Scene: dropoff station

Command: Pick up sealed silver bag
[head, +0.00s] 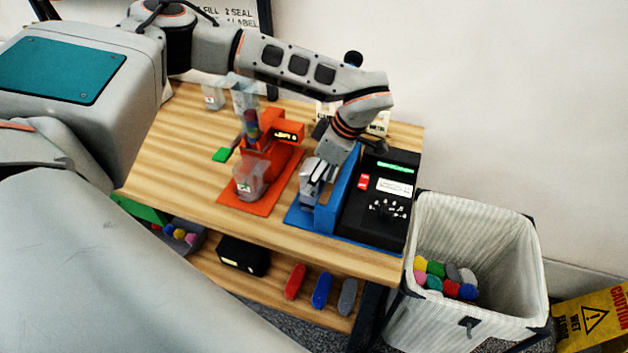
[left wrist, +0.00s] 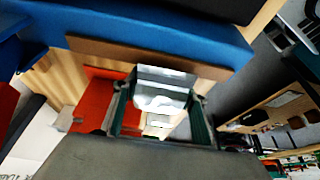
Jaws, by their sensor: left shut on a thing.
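The silver bag (head: 307,189) stands beside the blue block of the sealing station, on the blue mat (head: 296,217). My left gripper (head: 319,172) reaches down from above, shut on the bag. In the left wrist view the shiny silver bag (left wrist: 160,88) sits between the two fingers of my left gripper (left wrist: 160,112). The gripper hides part of the bag in the head view, and I cannot tell whether the bag touches the mat. My right gripper is not in view.
The blue block (head: 338,200) and black machine (head: 379,203) stand close on the right. A striped bin (head: 470,230) with coloured items stands right of the wooden table (head: 190,165).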

